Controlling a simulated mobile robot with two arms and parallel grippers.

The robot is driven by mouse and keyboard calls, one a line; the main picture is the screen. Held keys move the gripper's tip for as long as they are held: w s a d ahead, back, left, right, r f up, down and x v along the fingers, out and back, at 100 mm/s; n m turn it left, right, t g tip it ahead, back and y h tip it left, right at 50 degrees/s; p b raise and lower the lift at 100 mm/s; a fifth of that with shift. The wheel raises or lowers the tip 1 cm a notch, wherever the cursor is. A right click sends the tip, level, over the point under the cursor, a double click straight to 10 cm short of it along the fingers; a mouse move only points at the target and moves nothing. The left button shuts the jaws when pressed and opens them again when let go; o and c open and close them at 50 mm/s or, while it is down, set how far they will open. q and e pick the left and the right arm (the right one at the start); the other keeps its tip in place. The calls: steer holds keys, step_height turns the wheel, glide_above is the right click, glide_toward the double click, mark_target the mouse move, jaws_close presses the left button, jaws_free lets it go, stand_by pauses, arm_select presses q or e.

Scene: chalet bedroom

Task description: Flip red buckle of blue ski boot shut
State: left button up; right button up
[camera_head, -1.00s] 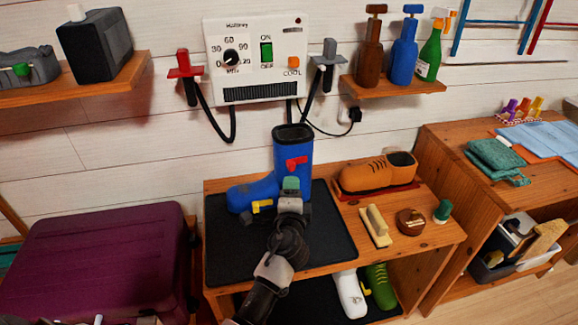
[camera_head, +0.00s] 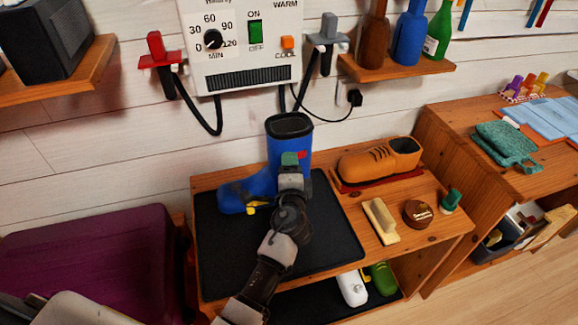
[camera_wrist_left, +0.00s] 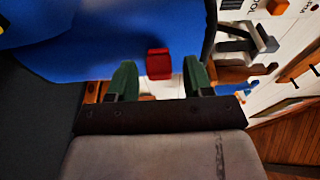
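The blue ski boot (camera_head: 283,138) stands upright on a black mat (camera_head: 215,262) on the wooden bench, its toe to the left. Its red buckle (camera_head: 302,154) shows on the shaft, partly hidden behind my left gripper (camera_head: 290,160). A yellow buckle (camera_head: 257,208) sits lower on the boot. In the left wrist view, the green fingers of my left gripper (camera_wrist_left: 160,80) are apart, with the red buckle (camera_wrist_left: 159,63) just beyond and between them. I cannot tell whether they touch it. The blue boot shell (camera_wrist_left: 110,45) fills much of that view. My right gripper is not in view.
A wall dryer panel (camera_head: 240,50) with hanging cables is above. A purple suitcase (camera_head: 90,265) stands at left.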

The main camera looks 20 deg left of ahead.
arm_select(q)
steer(key=c, duration=0.8)
steer(key=m+h+p, duration=0.1)
steer(key=a+h, duration=0.1)
steer(key=shift+w+m+t+h+p, duration=0.2)
steer(key=shift+m+t+h+p, duration=0.1)
steer(key=shift+m+h+p, duration=0.1)
steer(key=o, duration=0.9)
steer(key=s, duration=0.3)
steer(key=s+d+b, duration=0.1)
steer(key=s, duration=0.3)
steer(key=s+d, duration=0.1)
steer(key=s, duration=0.2)
steer(key=shift+s, duration=0.3)
